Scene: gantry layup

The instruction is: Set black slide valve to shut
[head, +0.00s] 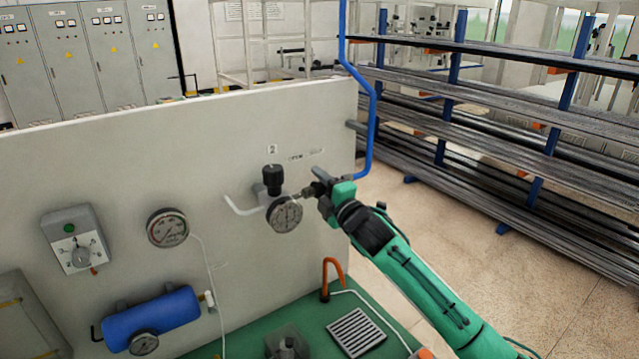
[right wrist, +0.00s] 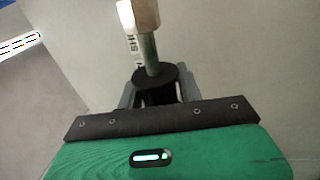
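The black slide valve is on a thin metal rod at the upper right of the grey panel, beside a round gauge (head: 286,214) and under a small open/shut label (head: 306,155). My right gripper (head: 316,190) is at the rod's right end, its arm coming from the lower right. In the right wrist view, a black collar (right wrist: 155,77) on the rod (right wrist: 149,50) sits between my right gripper's grey fingers (right wrist: 160,95). They flank it closely; I cannot tell whether they press on it. Part of the label shows behind the rod. My left gripper is out of view.
A blue pipe (head: 370,120) runs past the panel's right edge. Another gauge (head: 167,228), a switch box (head: 76,240) and a blue tank (head: 152,318) are further left. A shelf rack (head: 480,105) stands behind.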

